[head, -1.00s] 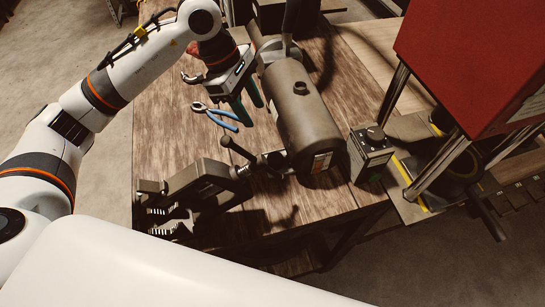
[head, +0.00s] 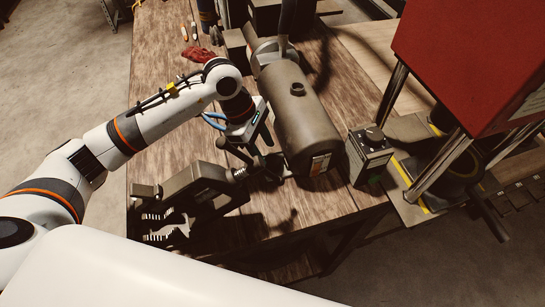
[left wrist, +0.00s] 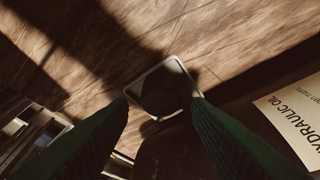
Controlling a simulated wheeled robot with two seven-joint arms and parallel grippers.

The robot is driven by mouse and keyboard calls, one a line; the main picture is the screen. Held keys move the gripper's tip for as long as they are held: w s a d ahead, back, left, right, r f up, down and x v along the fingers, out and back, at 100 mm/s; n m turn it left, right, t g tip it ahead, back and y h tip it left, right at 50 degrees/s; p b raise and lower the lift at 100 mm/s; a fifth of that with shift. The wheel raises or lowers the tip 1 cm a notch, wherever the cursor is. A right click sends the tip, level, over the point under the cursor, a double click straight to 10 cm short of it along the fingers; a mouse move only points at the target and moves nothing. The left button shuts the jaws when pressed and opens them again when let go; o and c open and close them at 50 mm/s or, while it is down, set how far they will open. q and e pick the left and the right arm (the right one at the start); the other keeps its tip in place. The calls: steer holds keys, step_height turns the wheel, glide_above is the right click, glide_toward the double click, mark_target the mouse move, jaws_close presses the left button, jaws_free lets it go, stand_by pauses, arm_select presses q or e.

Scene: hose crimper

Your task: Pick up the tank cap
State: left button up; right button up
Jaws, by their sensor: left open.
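A small dark piece with a lighter squarish rim, which looks like the tank cap (left wrist: 163,88), shows between my left fingertips in the left wrist view. It seems to be on or just above the wooden table; I cannot tell its height. My left gripper (head: 262,154) is open, pointing down beside the near end of the dark cylindrical tank (head: 303,122). In the left wrist view its green fingers (left wrist: 160,101) stand on either side of the cap; contact is unclear. In the head view the cap is hard to make out beside the fingers. My right gripper is out of view.
A dark clamp-like tool (head: 195,195) lies left of the gripper. Blue-handled pliers (head: 212,121) are partly behind my arm. A control box with a knob (head: 370,152) and a red machine (head: 470,60) stand right. A red cloth (head: 198,54) lies farther back.

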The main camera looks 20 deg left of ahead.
mark_target(271, 159)
arm_select(q)
steer(key=p+x, duration=0.1)
steer(key=x, duration=0.2)
steer(key=shift+d+f, duration=0.2)
steer(key=shift+d, duration=0.05)
steer(key=shift+d+f, duration=0.1)
steer(key=shift+f, duration=0.15)
steer(key=c, duration=0.5)
